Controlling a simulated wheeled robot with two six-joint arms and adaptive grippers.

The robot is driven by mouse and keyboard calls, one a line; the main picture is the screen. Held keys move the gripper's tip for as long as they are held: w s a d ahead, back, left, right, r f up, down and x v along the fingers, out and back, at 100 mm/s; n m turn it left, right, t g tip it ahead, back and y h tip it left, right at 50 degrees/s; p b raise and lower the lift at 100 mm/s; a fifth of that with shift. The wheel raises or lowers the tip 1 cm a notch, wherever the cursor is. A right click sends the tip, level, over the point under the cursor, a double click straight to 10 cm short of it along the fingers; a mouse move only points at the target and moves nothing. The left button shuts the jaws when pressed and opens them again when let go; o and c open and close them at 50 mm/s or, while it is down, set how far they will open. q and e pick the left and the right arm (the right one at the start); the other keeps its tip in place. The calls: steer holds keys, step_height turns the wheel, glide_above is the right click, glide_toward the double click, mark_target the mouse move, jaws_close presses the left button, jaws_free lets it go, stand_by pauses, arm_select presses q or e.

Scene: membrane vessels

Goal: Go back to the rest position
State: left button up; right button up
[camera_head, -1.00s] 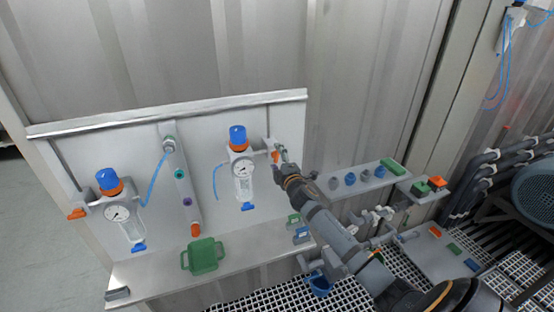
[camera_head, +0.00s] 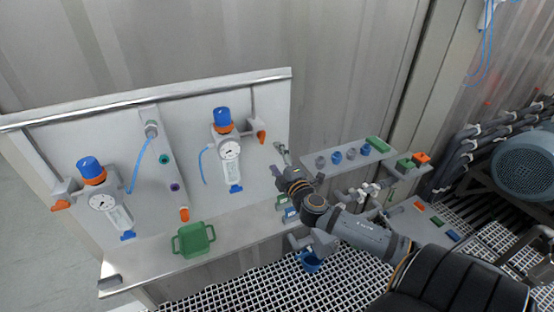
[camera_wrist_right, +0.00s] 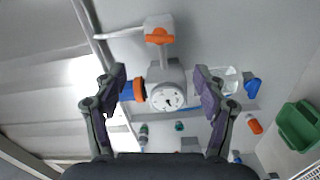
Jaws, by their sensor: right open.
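My right gripper (camera_head: 279,169) is in front of the right end of the grey panel, apart from the fittings there. In the right wrist view its two fingers (camera_wrist_right: 161,92) are spread wide with nothing between them. Beyond them is the right regulator (camera_wrist_right: 166,97), with a round gauge, an orange ring and a blue knob. In the head view this regulator (camera_head: 229,150) is upright on the panel, left of my gripper. An orange valve handle (camera_head: 262,137) is at its right, also visible in the wrist view (camera_wrist_right: 159,36). My left gripper is not in view.
A second regulator (camera_head: 104,201) hangs at the panel's left. A green tray (camera_head: 194,240) sits on the shelf below. A side shelf (camera_head: 346,157) with several grey and blue caps is right of my gripper. A blue cup (camera_head: 311,262) hangs under my forearm.

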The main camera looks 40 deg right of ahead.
steer(key=shift+f, duration=0.1)
stand_by(0.3)
steer(key=s+d+f+m+g+b, duration=0.1)
steer(key=s+d+f+m+g, duration=0.2)
steer(key=f, duration=1.1)
steer(key=s+d+f+m+g+b, duration=0.1)
steer(key=s+d+f+m+g, duration=0.15)
steer(key=s+f, duration=0.7)
steer(key=s+d+f+m+g+b, duration=0.15)
steer(key=f+g, duration=0.25)
steer(key=f, duration=1.3)
steer(key=s+a+f+m+g+y, duration=0.1)
steer(key=s+a+f+m+g, duration=0.15)
steer(key=s+f, duration=0.5)
steer(key=s+a+f+m+g, duration=0.1)
steer(key=s+a+f, duration=0.2)
steer(key=s+f, duration=0.4)
steer(key=s+a+f+m+g+y+b, duration=0.1)
steer(key=s+a+f, duration=0.4)
steer(key=s, duration=0.3)
steer(key=s+a+f+m+g+y, duration=0.1)
steer(key=s+a+f+m+g, duration=0.1)
steer(key=s+a+f, duration=0.4)
steer(key=s+a, duration=0.1)
steer(key=s, duration=0.1)
steer(key=shift+s+a+b, duration=0.3)
steer(key=shift+a+b, duration=0.05)
steer(key=shift+o, duration=0.2)
